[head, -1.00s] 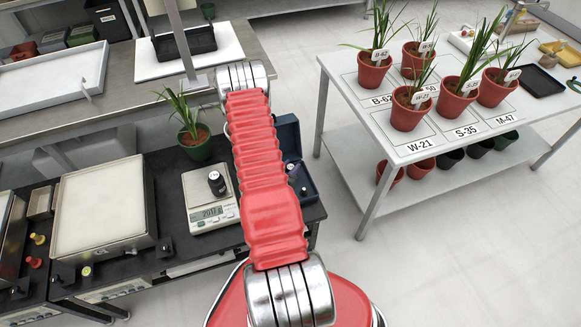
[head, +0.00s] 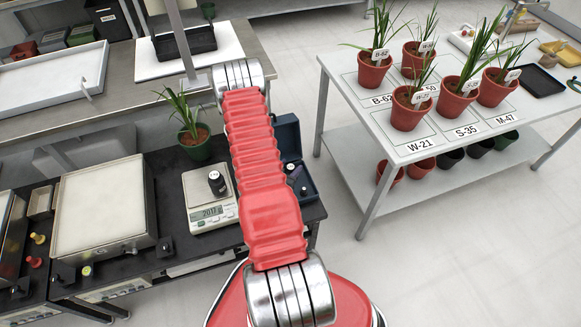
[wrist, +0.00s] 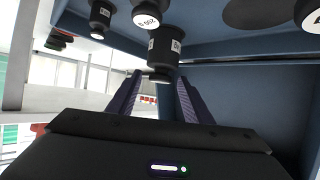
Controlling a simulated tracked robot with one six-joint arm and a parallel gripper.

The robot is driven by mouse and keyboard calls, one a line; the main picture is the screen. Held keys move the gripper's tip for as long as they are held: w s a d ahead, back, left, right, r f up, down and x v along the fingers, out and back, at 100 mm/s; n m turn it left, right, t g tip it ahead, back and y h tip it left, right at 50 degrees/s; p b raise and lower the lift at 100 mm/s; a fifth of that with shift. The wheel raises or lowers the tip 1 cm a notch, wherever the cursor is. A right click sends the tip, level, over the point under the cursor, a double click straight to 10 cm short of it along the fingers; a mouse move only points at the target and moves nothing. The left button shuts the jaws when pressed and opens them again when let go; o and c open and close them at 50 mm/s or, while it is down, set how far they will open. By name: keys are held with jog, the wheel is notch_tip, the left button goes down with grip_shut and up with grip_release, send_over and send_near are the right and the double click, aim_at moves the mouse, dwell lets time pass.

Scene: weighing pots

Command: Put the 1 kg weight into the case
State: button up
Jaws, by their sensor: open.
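The blue case (head: 287,130) stands open beside the scale, partly behind my arm; its blue inside fills much of the wrist view (wrist: 245,100). Dark weights (head: 291,168) show in it. In the wrist view my gripper (wrist: 160,78) is open. The knob of a black weight (wrist: 165,48) lies between or just beyond its fingertips; I cannot tell whether they touch. Its label is too small to read, so I cannot tell whether it is the 1 kg weight. Another black weight (head: 217,182) stands on the scale (head: 196,218). My gripper is hidden in the head view.
More labelled weights stand close by in the wrist view, at the left (wrist: 100,18), behind (wrist: 147,14) and at the right (wrist: 308,14). A green potted plant (head: 194,146) stands behind the scale. A table of red pots (head: 409,112) is at the right.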

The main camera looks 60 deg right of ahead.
jog(key=v, duration=1.1)
dwell(0.6)
